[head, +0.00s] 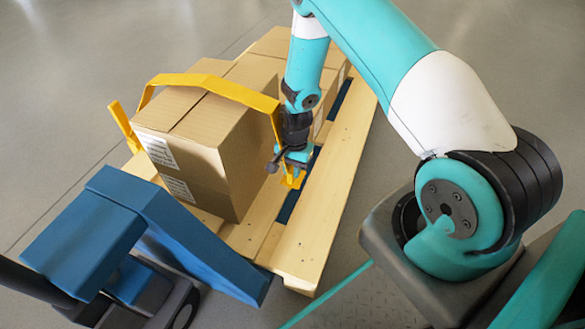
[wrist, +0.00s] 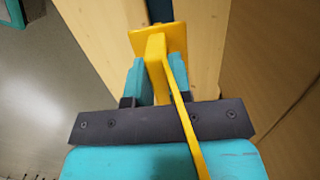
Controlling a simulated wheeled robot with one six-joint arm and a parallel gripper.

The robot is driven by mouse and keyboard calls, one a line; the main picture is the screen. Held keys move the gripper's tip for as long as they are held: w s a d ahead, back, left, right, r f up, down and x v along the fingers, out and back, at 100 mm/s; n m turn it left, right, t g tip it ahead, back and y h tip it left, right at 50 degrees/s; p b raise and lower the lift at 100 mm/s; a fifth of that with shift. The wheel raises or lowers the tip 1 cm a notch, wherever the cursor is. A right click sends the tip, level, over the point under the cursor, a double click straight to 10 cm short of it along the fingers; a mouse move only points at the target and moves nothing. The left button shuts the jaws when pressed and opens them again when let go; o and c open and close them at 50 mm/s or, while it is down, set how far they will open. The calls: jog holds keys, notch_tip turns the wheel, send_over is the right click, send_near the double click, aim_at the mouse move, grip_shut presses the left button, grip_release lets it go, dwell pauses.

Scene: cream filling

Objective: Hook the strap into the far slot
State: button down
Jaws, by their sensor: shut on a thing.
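The yellow strap (head: 215,82) arches over the front cardboard box and comes down on its right side. My gripper (head: 291,166) is shut on the strap's lower end, beside the box and low over the pallet. In the wrist view, the teal fingers (wrist: 156,80) pinch the strap end from both sides. A flat yellow end plate (wrist: 150,38) sticks out past the fingertips. It lies in front of a dark gap (wrist: 159,8) between two pale planks. I cannot tell whether the plate touches the wood. Another yellow strap end (head: 121,122) stands at the box's left side.
The front box (head: 185,135) and more boxes (head: 272,42) behind it stand on the wooden pallet (head: 318,225). A dark blue strip (head: 290,204) shows between the planks on the right. A blue pallet truck (head: 95,235) is at the near left. The floor around is clear.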

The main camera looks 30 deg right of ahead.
jog(key=shift+f+b, duration=2.5)
jog(key=shift+f, duration=0.55)
jog(key=shift+f+b, duration=0.7)
jog(key=shift+f, duration=0.8)
jog(key=c, duration=1)
grip_release()
jog(key=shift+o, duration=0.2)
jog(key=shift+r, duration=0.15)
